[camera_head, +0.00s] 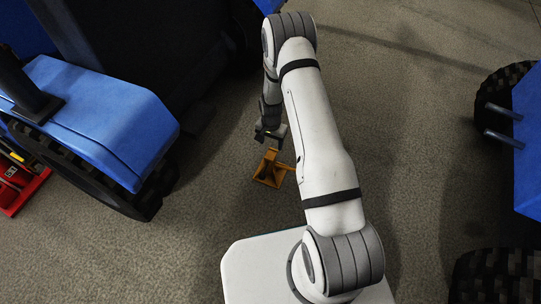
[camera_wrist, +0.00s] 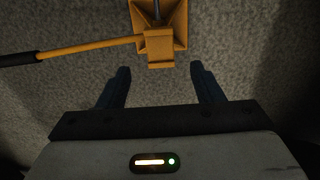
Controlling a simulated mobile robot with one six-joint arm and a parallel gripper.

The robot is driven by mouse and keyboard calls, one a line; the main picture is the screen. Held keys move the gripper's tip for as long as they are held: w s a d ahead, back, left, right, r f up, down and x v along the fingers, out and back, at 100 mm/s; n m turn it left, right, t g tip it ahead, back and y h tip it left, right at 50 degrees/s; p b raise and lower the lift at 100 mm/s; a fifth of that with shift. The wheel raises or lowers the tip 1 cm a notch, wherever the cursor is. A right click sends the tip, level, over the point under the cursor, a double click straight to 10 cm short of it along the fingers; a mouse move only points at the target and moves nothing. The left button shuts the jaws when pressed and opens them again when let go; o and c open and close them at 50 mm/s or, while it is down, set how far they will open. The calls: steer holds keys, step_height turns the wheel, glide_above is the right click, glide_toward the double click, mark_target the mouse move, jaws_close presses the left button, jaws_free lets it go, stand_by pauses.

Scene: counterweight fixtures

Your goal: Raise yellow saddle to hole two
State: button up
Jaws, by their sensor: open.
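A yellow-orange stand (camera_head: 270,170) with a square flared base sits on the floor near the middle of the head view. In the wrist view its yellow body (camera_wrist: 160,14) shows at the top edge, with a grey rod up its middle. A yellow block-like part (camera_wrist: 159,46), possibly the saddle, is on its near side. A yellow bar with a black grip (camera_wrist: 20,58) reaches left from it. My gripper (camera_wrist: 160,88) is open and empty, with the block just beyond its fingertips. In the head view my gripper (camera_head: 271,133) is above the stand. No holes can be made out.
A blue vehicle (camera_head: 95,105) with black wheels stands at the left, with a red object (camera_head: 15,185) beside it. Another blue vehicle (camera_head: 528,140) stands at the right. The carpet-like floor (camera_head: 215,170) around the stand is clear.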

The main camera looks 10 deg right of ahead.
mark_target(271, 155)
step_height(271, 155, down, 7)
steer(key=b, duration=0.2)
steer(key=shift+f+b, duration=0.1)
steer(key=shift+b, duration=0.25)
jaws_close()
stand_by(0.4)
